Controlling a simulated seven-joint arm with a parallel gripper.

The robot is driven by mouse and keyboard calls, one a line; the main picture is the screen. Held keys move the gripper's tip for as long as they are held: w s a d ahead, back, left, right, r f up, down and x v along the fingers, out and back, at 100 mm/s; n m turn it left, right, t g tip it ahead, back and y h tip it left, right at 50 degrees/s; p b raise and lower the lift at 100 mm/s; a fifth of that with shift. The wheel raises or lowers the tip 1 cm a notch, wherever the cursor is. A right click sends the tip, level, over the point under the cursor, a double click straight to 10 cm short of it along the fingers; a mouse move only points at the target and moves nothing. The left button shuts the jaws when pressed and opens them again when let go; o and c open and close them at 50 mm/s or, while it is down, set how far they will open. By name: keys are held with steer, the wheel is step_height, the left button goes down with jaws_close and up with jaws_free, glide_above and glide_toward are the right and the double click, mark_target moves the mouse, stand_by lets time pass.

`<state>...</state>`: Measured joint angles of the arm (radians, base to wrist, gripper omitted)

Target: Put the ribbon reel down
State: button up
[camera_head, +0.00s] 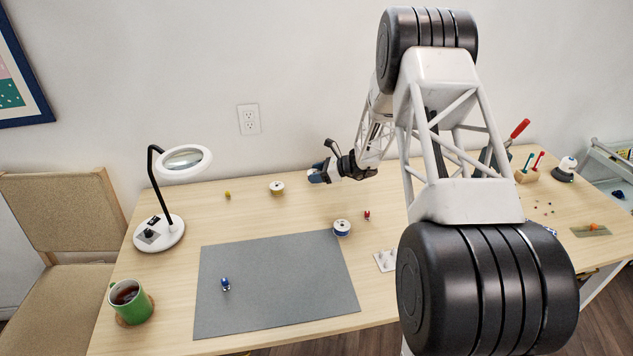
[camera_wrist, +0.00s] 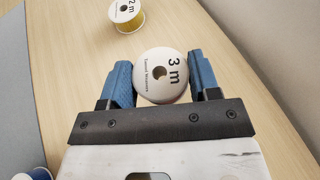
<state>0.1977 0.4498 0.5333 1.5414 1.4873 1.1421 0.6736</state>
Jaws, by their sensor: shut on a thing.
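My gripper (camera_head: 317,174) is over the back part of the table, its blue fingers pointing left. In the wrist view, my gripper (camera_wrist: 162,85) is shut on a white ribbon reel (camera_wrist: 163,76) marked "3 m". The reel sits between the two fingers with its printed face and centre hole toward the camera. Its ribbon colour is hidden, and in the head view the reel is hard to make out. I cannot tell how far it is above the table.
A yellow reel (camera_head: 277,187) marked "2 m" stands left of my gripper; it also shows in the wrist view (camera_wrist: 126,14). A blue reel (camera_head: 342,228) stands at the grey mat's (camera_head: 290,290) corner. A magnifier lamp (camera_head: 160,232) and green mug (camera_head: 133,304) are left. Bare wood lies around.

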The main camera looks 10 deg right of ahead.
steer(key=shift+f, duration=1.7)
steer(key=shift+f, duration=0.15)
steer(key=o, duration=0.9)
steer(key=shift+d+r, duration=0.2)
steer(key=shift+r, duration=0.05)
steer(key=v, duration=1.1)
steer(key=shift+s+d, duration=0.25)
steer(key=shift+r, duration=0.1)
